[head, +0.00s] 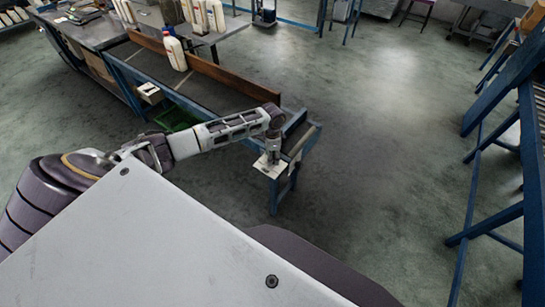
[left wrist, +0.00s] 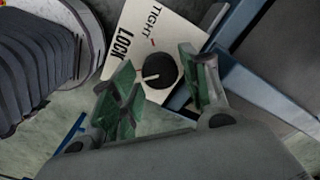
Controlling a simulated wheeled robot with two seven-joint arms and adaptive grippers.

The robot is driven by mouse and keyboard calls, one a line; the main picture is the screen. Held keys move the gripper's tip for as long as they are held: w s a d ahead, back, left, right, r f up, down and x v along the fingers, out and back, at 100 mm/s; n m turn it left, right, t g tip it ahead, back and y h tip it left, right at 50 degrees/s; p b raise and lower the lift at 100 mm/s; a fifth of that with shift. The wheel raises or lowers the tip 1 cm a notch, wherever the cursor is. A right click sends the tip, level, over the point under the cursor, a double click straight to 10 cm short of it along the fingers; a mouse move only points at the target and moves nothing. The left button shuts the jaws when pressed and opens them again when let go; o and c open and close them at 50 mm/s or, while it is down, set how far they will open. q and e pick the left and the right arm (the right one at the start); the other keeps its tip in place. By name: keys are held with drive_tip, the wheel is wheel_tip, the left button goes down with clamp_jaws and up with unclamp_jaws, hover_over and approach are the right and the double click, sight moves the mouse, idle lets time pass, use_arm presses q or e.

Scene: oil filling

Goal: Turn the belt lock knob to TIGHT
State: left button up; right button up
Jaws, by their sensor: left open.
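The belt lock knob (left wrist: 161,71) is a round black knob with a pale pointer line, on a cream plate (left wrist: 122,62) marked LOCK and TIGHT. Its pointer line lies toward the left of the knob, away from the red mark by TIGHT. My left gripper (left wrist: 158,95) is open, with green-padded fingers on either side of the knob in the left wrist view; whether they touch it I cannot tell. In the head view, my left gripper (head: 272,156) is over the plate (head: 270,167) at the conveyor's near end and hides the knob. My right gripper is not in view.
The blue-framed conveyor (head: 225,98) runs back to the left, with a wooden side rail (head: 217,71). A white bottle (head: 176,53) stands on its belt. A blue rack (head: 497,150) stands at the right. The floor (head: 385,110) between is clear.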

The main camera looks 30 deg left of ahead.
use_arm(q)
drive_tip(key=shift+f, duration=0.5)
drive_tip(key=shift+c, duration=0.5)
drive_tip(key=c, duration=0.7)
